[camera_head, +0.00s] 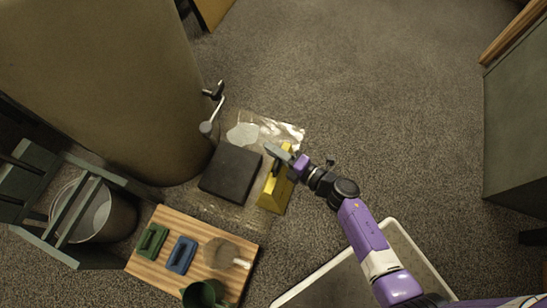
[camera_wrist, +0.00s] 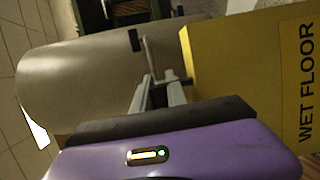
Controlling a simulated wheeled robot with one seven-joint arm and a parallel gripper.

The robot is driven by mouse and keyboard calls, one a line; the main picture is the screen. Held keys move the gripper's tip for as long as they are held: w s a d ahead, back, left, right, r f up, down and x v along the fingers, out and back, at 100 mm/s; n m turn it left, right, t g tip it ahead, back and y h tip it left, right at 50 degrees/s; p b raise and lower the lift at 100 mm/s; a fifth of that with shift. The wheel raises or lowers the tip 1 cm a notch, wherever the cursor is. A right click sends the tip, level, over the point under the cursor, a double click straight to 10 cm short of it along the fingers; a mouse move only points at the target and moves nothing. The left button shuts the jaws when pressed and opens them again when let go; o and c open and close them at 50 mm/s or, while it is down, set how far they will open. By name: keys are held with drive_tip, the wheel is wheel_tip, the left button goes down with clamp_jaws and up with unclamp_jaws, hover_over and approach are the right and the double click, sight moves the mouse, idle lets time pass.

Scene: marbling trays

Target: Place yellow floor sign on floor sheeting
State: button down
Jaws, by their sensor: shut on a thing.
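The yellow floor sign (camera_head: 274,192) is at the right edge of the clear floor sheeting (camera_head: 287,131), beside a dark block. My gripper (camera_head: 284,157) is at the sign's upper end and shut on it. In the wrist view the sign (camera_wrist: 245,65) fills the right side, with "WET FLOOR" lettering, and my gripper's fingers (camera_wrist: 160,92) reach toward its edge. The exact grip is partly hidden. I cannot tell whether the sign's base touches the sheeting or hangs just above it.
The dark block (camera_head: 231,173) lies on the sheeting, with a whitish patch (camera_head: 243,134) behind it. A large tan cylinder (camera_head: 110,80) stands left. A wooden board (camera_head: 150,262) holds green and blue tools and a cup. A white-rimmed tray (camera_head: 330,270) is nearer. Carpet behind is clear.

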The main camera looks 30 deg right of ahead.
drive_tip(key=shift+f+b, duration=1.3)
drive_tip(key=shift+f, duration=1)
drive_tip(key=c, duration=1.3)
unclamp_jaws()
drive_tip(key=shift+c, duration=0.2)
drive_tip(key=shift+r, duration=0.2)
drive_tip(key=p+v, duration=0.3)
drive_tip(key=v, duration=0.9)
drive_tip(key=shift+f+p, duration=0.15)
drive_tip(key=shift+p, duration=0.2)
drive_tip(key=shift+s, duration=0.15)
